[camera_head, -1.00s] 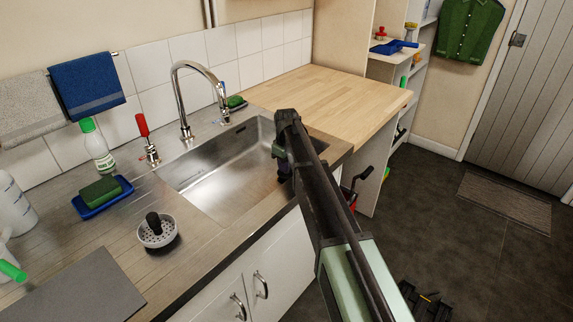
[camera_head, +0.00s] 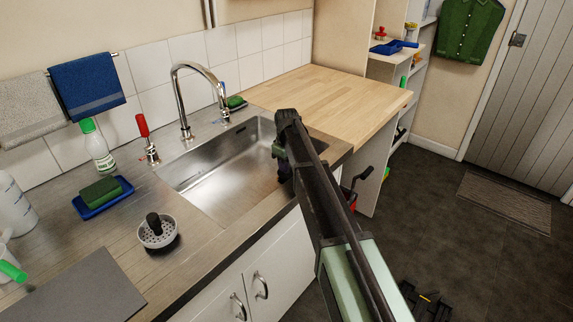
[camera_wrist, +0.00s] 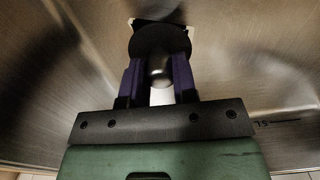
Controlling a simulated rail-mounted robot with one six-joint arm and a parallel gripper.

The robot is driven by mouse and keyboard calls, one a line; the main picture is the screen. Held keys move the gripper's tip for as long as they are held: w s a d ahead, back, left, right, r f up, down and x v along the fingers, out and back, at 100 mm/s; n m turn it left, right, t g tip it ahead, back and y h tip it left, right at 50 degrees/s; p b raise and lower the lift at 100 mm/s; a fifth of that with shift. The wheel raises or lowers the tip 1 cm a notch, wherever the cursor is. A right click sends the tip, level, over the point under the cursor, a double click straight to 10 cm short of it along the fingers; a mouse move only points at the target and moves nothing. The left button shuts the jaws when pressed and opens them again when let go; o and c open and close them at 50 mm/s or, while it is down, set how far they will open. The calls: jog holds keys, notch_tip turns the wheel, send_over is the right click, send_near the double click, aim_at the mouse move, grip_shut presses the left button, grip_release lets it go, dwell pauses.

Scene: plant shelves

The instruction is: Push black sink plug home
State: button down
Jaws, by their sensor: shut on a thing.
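The black sink plug (camera_wrist: 160,38) shows in the wrist view as a dark round disc at the top middle, with a shiny grey knob below it. My gripper (camera_wrist: 160,65) has its two purple fingers on either side of the knob and is shut on the plug. In the head view my gripper (camera_head: 284,168) points down inside the right part of the steel sink (camera_head: 215,185). The plug is hidden there behind my arm. The drain hole is not clearly visible, and I cannot tell how the plug sits against it.
The chrome tap (camera_head: 184,100) arches over the back of the sink. A strainer with a black knob (camera_head: 157,232) stands on the front counter. A blue tray with a green sponge (camera_head: 101,190) lies at left. The wooden worktop (camera_head: 330,95) is clear.

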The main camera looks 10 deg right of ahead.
jog(key=shift+f, duration=0.15)
dwell(1.9)
jog(key=shift+r, duration=0.2)
dwell(1.0)
jog(key=shift+s+f+b, duration=0.1)
jog(key=shift+f+b, duration=0.1)
jog(key=shift+b, duration=0.1)
dwell(0.6)
dwell(0.3)
notch_tip(320, 180, up, 10)
jog(key=p, duration=1)
notch_tip(320, 180, down, 9)
jog(key=b, duration=0.9)
jog(key=shift+f+b, duration=0.45)
jog(key=shift+f, duration=0.05)
jog(key=shift+r, duration=0.2)
